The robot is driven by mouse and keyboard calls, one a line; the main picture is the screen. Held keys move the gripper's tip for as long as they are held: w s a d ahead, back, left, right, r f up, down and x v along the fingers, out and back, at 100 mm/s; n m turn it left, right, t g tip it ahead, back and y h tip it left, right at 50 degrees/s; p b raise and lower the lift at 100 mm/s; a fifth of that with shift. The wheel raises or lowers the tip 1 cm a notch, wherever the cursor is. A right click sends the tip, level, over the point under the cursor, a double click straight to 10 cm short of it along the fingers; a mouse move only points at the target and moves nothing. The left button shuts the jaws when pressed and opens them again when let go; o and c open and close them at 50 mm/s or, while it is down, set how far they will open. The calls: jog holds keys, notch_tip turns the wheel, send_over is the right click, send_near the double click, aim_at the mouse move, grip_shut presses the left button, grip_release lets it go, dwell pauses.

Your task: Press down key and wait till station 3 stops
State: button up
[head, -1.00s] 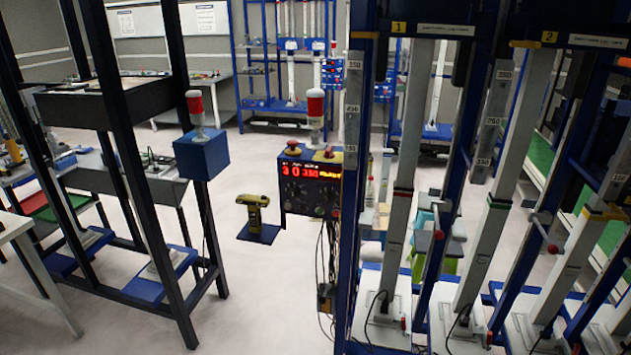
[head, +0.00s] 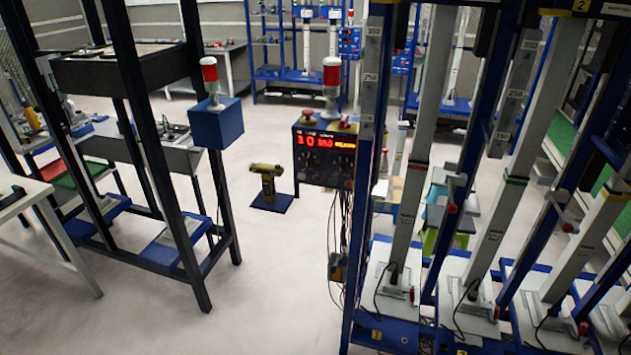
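A dark control box (head: 324,154) with a lit red display (head: 325,142) is mounted on the left side of the blue rack, near the picture's middle. Dark knobs or keys sit below the display; they are too small to tell apart. A red button (head: 308,117) and a red-and-white signal lamp (head: 331,85) are on top. Several grey columns, one of them this front column (head: 407,200), stand on white plates in the rack to the right. Which one is station 3 cannot be told. My gripper is not in view.
A black frame with shelves (head: 125,80) stands at the left, with a blue box and lamp (head: 216,124) on its post. A yellow drill-like tool (head: 266,180) stands on a dark base. Pale floor (head: 275,270) is clear between frame and rack.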

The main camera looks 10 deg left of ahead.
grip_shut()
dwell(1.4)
